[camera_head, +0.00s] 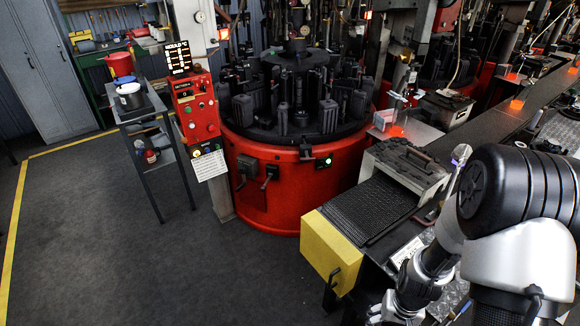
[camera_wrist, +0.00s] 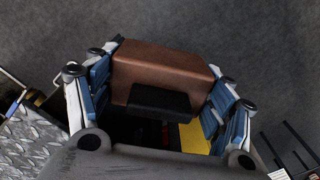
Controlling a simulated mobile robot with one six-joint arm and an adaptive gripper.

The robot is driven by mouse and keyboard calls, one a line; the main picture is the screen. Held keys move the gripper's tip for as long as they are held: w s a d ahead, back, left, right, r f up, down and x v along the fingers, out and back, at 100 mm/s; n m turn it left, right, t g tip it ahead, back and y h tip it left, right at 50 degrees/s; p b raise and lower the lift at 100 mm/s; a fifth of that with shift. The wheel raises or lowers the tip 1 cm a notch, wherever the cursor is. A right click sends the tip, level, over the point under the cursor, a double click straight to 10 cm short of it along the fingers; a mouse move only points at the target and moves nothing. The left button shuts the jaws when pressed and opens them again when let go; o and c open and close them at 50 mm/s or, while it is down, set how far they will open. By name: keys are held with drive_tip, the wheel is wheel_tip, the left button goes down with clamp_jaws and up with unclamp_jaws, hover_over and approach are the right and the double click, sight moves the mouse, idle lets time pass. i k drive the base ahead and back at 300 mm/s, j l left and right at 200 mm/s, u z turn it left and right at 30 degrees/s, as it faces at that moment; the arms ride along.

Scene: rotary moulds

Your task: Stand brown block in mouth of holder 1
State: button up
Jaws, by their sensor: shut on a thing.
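In the wrist view, my gripper (camera_wrist: 158,98) is shut on the brown block (camera_wrist: 165,62), with blue pads pressed against its left and right sides. The block is a plain box shape with a smooth brown face. A small black piece lies across its lower edge in the picture. Grey floor shows beyond the block. In the head view, my gripper (camera_head: 398,308) is at the bottom edge, right of the yellow box, and the block cannot be made out there. I cannot tell which thing is holder 1; no such label is readable.
A yellow box (camera_head: 333,250) ends the bench, beside a black mat (camera_head: 378,208) and a grey housing (camera_head: 410,165). The red rotary machine (camera_head: 290,185) carries several dark moulds. A small side table (camera_head: 140,112) stands left. The floor (camera_head: 120,250) at left is clear.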

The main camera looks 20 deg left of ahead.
sight(303, 132)
drive_tip(key=i+j, duration=0.15)
drive_tip(key=j, duration=0.25)
drive_tip(key=i+j, duration=0.15)
drive_tip(key=j, duration=0.25)
drive_tip(key=i+j, duration=0.1)
drive_tip(key=j, duration=0.35)
drive_tip(key=i+j, duration=0.15)
drive_tip(key=j, duration=0.25)
drive_tip(key=i+j, duration=0.15)
drive_tip(key=j, duration=0.25)
drive_tip(key=i+j, duration=0.3)
drive_tip(key=i, duration=0.15)
drive_tip(key=i+j, duration=0.3)
drive_tip(key=i, duration=0.15)
drive_tip(key=i+j, duration=0.3)
drive_tip(key=i, duration=0.2)
